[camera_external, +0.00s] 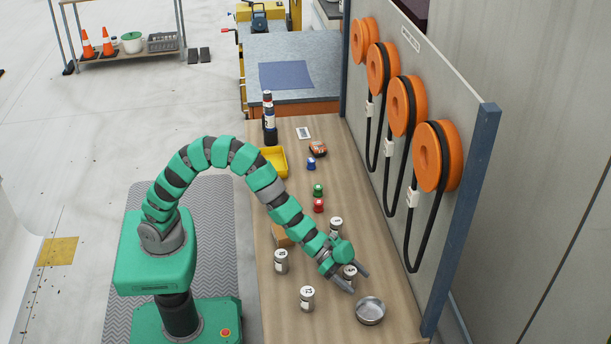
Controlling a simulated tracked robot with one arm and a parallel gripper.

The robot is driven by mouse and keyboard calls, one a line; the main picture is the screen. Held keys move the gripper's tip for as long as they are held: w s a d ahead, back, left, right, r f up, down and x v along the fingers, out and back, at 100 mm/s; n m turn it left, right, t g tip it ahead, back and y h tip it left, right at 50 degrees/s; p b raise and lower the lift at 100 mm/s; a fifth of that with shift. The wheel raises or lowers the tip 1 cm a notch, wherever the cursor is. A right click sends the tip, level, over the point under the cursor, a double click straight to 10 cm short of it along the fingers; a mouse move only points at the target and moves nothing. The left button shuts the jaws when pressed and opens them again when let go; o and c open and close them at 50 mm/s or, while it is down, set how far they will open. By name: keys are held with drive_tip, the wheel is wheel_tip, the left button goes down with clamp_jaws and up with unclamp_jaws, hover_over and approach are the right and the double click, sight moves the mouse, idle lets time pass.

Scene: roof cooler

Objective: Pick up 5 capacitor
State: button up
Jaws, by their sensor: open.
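Several silver cans with white labels, which look like the capacitors, stand upright on the wooden bench (385,245). One can (350,272) is at my gripper (355,281), which is open and reaches down with a finger on either side of it. I cannot tell whether the fingers touch this can, and its label is too small to read surely. Another can (336,224) stands behind my gripper. A can (281,262) stands to the left, and another can (307,299) stands to the front left.
A round metal dish (370,310) sits just in front of my gripper. A brown box (281,236) is partly hidden behind my arm. Red (318,206), green (318,190) and blue (311,164) small items stand farther back. A panel with orange reels (437,156) borders the bench's right side.

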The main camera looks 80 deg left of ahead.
drive_tip(key=c, duration=1.1)
drive_tip(key=shift+c, duration=0.2)
drive_tip(key=shift+r, duration=0.1)
